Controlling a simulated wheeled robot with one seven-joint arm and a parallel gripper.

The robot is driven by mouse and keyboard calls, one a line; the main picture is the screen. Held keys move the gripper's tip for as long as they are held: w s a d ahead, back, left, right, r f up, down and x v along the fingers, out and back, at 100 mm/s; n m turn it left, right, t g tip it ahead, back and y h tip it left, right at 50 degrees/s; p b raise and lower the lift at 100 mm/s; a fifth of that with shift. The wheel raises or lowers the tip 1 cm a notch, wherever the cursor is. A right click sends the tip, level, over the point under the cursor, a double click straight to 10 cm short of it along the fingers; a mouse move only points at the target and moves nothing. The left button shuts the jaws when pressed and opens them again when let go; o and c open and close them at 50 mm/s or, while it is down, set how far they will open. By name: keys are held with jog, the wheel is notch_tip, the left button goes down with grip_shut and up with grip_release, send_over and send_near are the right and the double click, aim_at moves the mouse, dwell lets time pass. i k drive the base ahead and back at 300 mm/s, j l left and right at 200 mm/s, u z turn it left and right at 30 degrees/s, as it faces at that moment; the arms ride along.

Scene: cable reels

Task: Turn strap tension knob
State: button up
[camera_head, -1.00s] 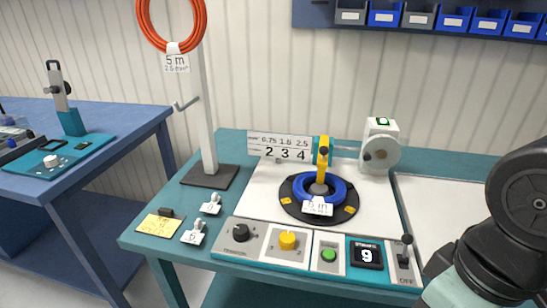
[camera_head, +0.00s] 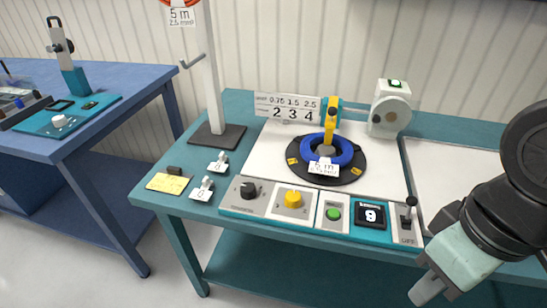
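A control panel runs along the front edge of the teal bench. At its left end is a black knob (camera_head: 249,190), with small lettering under it too blurred to read surely. A yellow knob (camera_head: 293,199) sits to its right. A white chart (camera_head: 287,107) behind shows 0.75, 1.5, 2.5 above 2, 3, 4. A tagged blue cable coil (camera_head: 341,150) lies on the black turntable under a yellow arm. My gripper (camera_head: 428,289) hangs at the lower right, in front of the bench edge, away from both knobs. Its finger opening is not clear; nothing shows in it.
Right of the knobs are a green button (camera_head: 333,214), a display (camera_head: 370,216) reading about 9, and a black lever switch (camera_head: 410,212). Tagged clips (camera_head: 203,189) and a yellow note (camera_head: 169,182) lie left. A post (camera_head: 211,75) stands behind them. Floor space is free in front.

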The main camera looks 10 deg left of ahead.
aim_at(248, 190)
jog(key=j+u, duration=0.35)
jog(key=i+j+u, duration=0.1)
jog(key=j+u, duration=0.15)
jog(key=u, duration=0.15)
jog(key=i+j+u, duration=0.15)
jog(key=j+u, duration=0.2)
